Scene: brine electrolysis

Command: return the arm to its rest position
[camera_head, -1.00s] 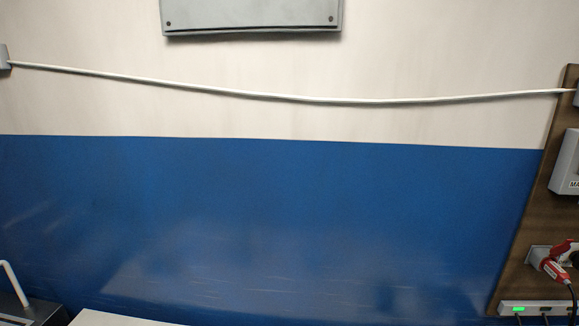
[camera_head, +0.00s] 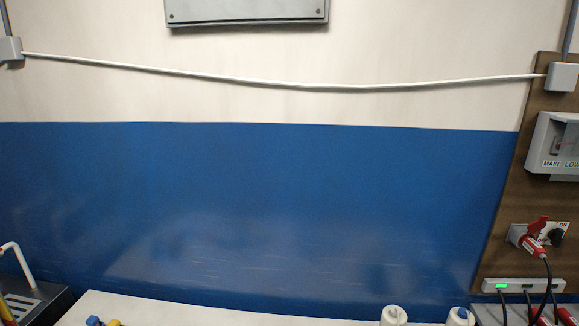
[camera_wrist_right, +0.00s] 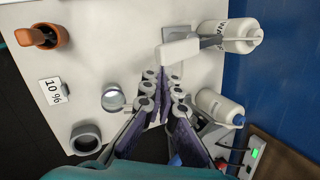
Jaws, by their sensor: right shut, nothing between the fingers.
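My right gripper (camera_wrist_right: 163,100) shows in the right wrist view, its dark purple-padded fingers together with nothing between them. It is above the white tabletop (camera_wrist_right: 85,100); its exact height cannot be told. A white block-like piece on a grey arm (camera_wrist_right: 180,52) lies beyond the fingertips, and I see no grip on it. The head view shows neither of my arms nor grippers, so my left gripper is out of sight.
White bottles (camera_wrist_right: 218,106) and (camera_wrist_right: 230,34) stand right of the fingers. Left are an orange-brown container (camera_wrist_right: 38,38), a "10 %" card (camera_wrist_right: 54,92), a small glass vessel (camera_wrist_right: 113,99) and a grey ring-shaped item (camera_wrist_right: 86,138). A power strip (camera_head: 523,286) is at the wall.

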